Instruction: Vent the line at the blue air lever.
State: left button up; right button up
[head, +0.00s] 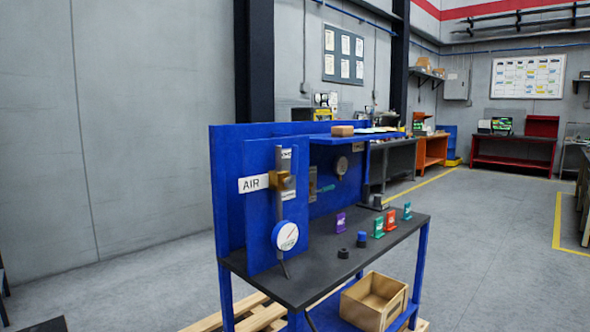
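The air line stands on the blue panel at the left of the blue workbench. It is a vertical grey pipe (279,210) with a brass valve body (286,183) beside the white AIR sign (253,184). I cannot make out a blue lever against the blue panel, so I cannot tell its position. A round white gauge (286,235) sits low on the line; its reading is too small to tell. Neither of my grippers is in view.
The dark bench top (330,270) holds several small coloured blocks, including a purple one (340,223), and black knobs. A wooden crate (374,302) sits on the lower shelf, near a pallet (262,315). Grey floor (130,285) is open left of the bench.

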aim_at(289, 182)
jog(key=i+l+u, duration=0.25)
jog(key=i+l, duration=0.15)
jog(key=l, duration=0.2)
jog(key=i+l+u, duration=0.15)
jog(key=l, duration=0.15)
jog(key=i+l+u, duration=0.15)
jog(key=l, duration=0.2)
jog(key=i+l+u, duration=0.15)
jog(key=l, duration=0.2)
jog(key=i+l+u, duration=0.1)
jog(key=l, duration=0.25)
jog(key=i, duration=0.05)
